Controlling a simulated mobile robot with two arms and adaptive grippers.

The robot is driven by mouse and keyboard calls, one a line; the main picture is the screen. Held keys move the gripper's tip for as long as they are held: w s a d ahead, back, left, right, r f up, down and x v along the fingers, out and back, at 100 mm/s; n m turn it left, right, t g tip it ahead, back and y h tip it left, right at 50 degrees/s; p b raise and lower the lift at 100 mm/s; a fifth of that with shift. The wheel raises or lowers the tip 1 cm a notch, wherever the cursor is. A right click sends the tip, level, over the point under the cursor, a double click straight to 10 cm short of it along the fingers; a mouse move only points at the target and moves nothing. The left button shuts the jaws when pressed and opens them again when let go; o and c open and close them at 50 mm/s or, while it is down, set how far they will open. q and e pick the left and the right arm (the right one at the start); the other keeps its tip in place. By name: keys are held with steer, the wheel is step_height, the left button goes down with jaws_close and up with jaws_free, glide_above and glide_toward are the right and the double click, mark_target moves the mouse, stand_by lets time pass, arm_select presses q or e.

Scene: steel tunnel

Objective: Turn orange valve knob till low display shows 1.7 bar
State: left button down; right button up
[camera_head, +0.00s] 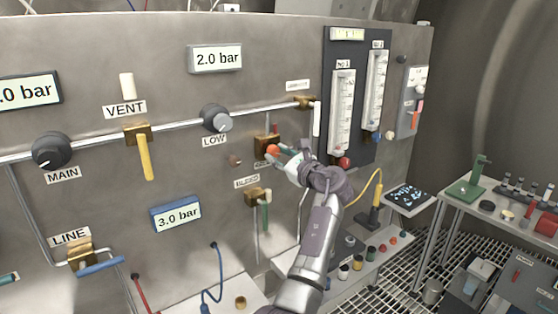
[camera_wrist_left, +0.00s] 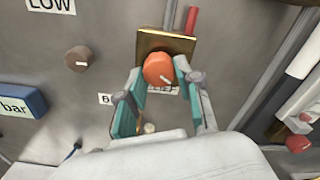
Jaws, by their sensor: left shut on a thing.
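The orange valve knob (camera_head: 272,150) sits on a brass block on the grey steel panel. It also shows in the left wrist view (camera_wrist_left: 158,67), with a small pale mark on its face. My left gripper (camera_head: 277,152) is shut on the knob. In the left wrist view its teal fingers (camera_wrist_left: 160,73) lie on both sides of the knob. The low display (camera_head: 216,58), above the LOW dial (camera_head: 216,118), reads 2.0 bar. The label under the knob is partly hidden by the fingers. My right gripper is not in view.
A blue-framed display (camera_head: 176,214) reads 3.0 bar. The yellow VENT lever (camera_head: 147,158) and MAIN dial (camera_head: 52,150) are to the left. A green-handled valve (camera_head: 266,212) is just below my gripper. Flow tubes (camera_head: 342,110) stand to the right, with a side table (camera_head: 470,205) beyond.

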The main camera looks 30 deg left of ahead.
arm_select(q)
steer(key=shift+n+b, duration=0.55)
steer(key=shift+n, duration=0.65)
steer(key=shift+r, duration=0.1)
steer(key=c, duration=0.8)
jaws_free()
steer(key=shift+o, duration=0.2)
steer(key=v, duration=1.2)
steer(key=shift+w, duration=0.1)
